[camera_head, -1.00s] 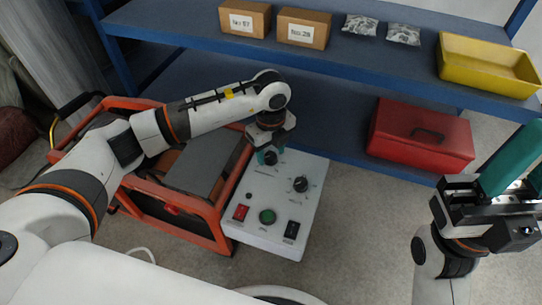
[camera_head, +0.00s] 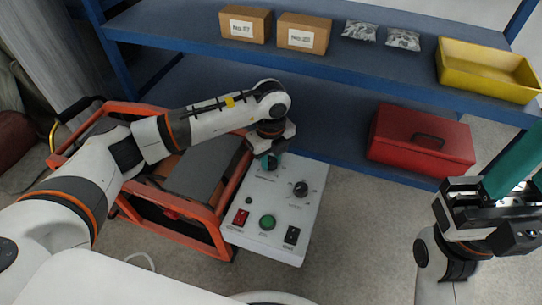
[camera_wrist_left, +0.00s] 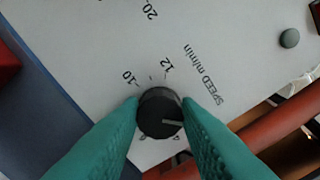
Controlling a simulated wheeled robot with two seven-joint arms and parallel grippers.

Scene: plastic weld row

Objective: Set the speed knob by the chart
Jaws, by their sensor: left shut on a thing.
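The control box (camera_head: 309,226) has a white sloping panel with two black knobs. My left gripper (camera_head: 270,160) is over its far left corner, fingers down on the speed knob. In the left wrist view the teal fingers are shut on both sides of the black speed knob (camera_wrist_left: 160,112). A pale line on the knob points right, slightly down. The marks 10, 12 and 20 and the words SPEED m/min show beside it; other marks are hidden by the fingers. My right gripper (camera_head: 525,180) is at the right edge, partly cut off, its fingers apart and empty. No chart can be made out.
The panel also has a second knob (camera_head: 301,188), a red switch (camera_head: 241,217), a green button (camera_head: 267,222) and a black switch (camera_head: 291,235). An orange frame (camera_head: 216,240) stands left of the box. The blue shelf holds cartons, a yellow bin (camera_head: 488,75) and a red toolbox (camera_head: 421,139).

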